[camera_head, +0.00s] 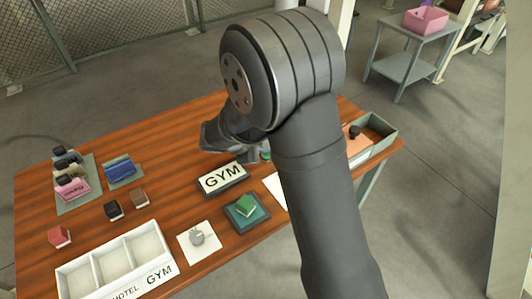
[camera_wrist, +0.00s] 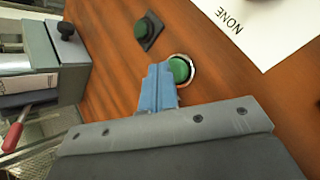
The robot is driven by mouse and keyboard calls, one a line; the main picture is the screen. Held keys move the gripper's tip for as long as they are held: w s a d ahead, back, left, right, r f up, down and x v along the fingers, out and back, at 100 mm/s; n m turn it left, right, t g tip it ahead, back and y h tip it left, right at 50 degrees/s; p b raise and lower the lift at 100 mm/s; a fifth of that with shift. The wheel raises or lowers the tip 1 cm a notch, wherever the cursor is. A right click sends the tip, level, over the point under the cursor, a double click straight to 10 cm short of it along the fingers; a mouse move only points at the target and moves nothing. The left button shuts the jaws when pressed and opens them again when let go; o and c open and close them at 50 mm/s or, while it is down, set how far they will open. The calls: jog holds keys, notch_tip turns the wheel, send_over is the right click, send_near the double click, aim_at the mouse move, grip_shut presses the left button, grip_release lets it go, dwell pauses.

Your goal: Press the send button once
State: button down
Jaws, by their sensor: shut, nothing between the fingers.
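Two green buttons show in the wrist view. One round green button (camera_wrist: 180,69) sits in a pale ring, right beside my fingertips. The other green button (camera_wrist: 141,29) sits on a dark square base farther off. No label on either is readable, so I cannot tell which one is the send button. My gripper (camera_wrist: 159,72) is shut and empty, its blue fingertips at the left edge of the ringed button; whether they touch it is unclear. In the head view, my arm hides most of this area, and a small green spot (camera_head: 265,155) shows beside it.
A white "NONE" sheet (camera_wrist: 265,25) lies close by. A grey box (camera_wrist: 55,65) with a dark knob stands at left in the wrist view. The head view shows a "GYM" sign (camera_head: 222,178), a three-part white tray (camera_head: 117,262), and bags on a mat (camera_head: 78,202).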

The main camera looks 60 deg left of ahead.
jog(key=shift+f, duration=0.5)
dwell(0.4)
jog(key=shift+r, duration=0.95)
jog(key=shift+r, duration=2.5)
jog(key=shift+f, duration=0.1)
jog(key=shift+r, duration=2)
